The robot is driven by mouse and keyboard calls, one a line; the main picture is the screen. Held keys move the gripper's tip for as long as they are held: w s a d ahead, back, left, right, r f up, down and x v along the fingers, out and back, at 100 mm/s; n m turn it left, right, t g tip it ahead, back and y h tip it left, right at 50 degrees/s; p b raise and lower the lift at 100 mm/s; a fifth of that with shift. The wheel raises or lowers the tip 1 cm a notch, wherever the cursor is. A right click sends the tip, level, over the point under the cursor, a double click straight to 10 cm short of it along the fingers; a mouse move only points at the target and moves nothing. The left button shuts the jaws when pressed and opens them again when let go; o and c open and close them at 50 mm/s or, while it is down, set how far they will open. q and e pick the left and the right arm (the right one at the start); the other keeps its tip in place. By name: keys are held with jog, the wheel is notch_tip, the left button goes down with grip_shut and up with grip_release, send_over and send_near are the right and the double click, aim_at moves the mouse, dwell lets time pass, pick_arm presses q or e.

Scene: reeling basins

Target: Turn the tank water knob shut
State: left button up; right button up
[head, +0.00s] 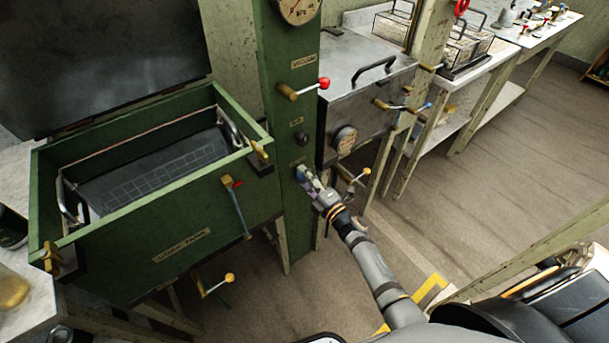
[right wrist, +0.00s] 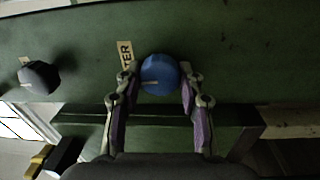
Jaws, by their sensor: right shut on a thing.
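The tank water knob (right wrist: 161,75) is a round blue knob with a pale pointer line, set on the green panel (right wrist: 230,50) in the right wrist view. A label ending in "TER" sits just beside it, partly hidden. My right gripper (right wrist: 155,88) has one finger on each side of the knob and is shut on it. In the head view my right gripper (head: 306,176) is at the lower part of the green column (head: 285,120) and hides the knob. My left gripper is not in view.
A dark knob (right wrist: 39,77) sits on the same panel; it also shows above my gripper in the head view (head: 301,138). A red-ended vacuum lever (head: 305,89) is higher up. The green tank (head: 170,245) stands left, a metal cabinet (head: 350,85) right.

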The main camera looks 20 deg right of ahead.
jog(key=shift+m, duration=0.5)
jog(key=o, duration=1.2)
jog(key=v, duration=1.2)
